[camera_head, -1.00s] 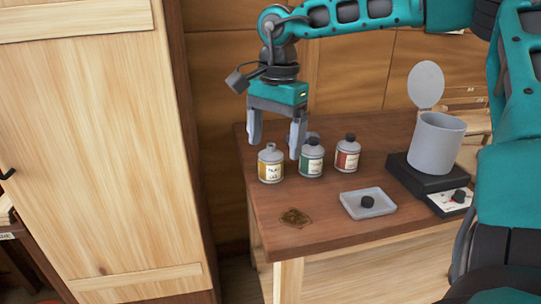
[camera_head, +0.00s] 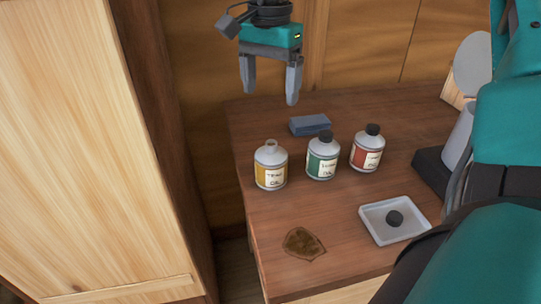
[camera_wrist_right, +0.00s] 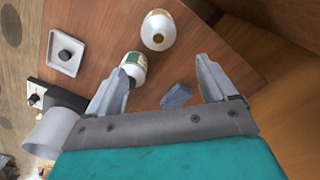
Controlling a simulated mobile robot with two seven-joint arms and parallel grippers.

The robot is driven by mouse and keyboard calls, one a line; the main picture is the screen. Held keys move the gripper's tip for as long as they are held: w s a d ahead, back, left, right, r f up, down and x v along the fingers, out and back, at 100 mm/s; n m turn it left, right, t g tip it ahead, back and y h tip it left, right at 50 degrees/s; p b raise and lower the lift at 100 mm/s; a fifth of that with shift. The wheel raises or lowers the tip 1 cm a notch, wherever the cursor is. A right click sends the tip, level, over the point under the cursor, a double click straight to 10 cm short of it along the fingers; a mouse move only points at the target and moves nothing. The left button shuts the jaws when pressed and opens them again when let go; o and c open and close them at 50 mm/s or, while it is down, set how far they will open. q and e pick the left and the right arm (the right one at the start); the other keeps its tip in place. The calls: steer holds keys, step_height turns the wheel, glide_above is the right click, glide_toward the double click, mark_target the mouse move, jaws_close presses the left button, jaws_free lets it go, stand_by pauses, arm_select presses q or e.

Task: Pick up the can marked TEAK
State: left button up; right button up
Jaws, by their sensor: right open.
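The TEAK can (camera_head: 270,168) is a grey can with a yellow label and an open, capless neck. It stands upright at the left of the row on the table. It also shows in the wrist view (camera_wrist_right: 158,30), seen from above. My right gripper (camera_head: 270,97) is open and empty, pointing down, above and behind the TEAK can in the head view. In the wrist view, the can is beyond the spread fingertips (camera_wrist_right: 168,72), apart from them. My left gripper is out of view.
Just right of the TEAK can stand a green-labelled can (camera_head: 322,160) and a red-labelled can (camera_head: 366,152), both dark-capped. A blue-grey block (camera_head: 310,125) lies behind. A white tray (camera_head: 376,228) holds a dark cap (camera_head: 394,218). A brown stain (camera_head: 303,243) marks the front.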

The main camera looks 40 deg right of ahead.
mark_target(272, 143)
step_height(272, 143, down, 13)
steer(key=shift+s+d+r, duration=0.1)
steer(key=shift+s, duration=0.05)
stand_by(0.4)
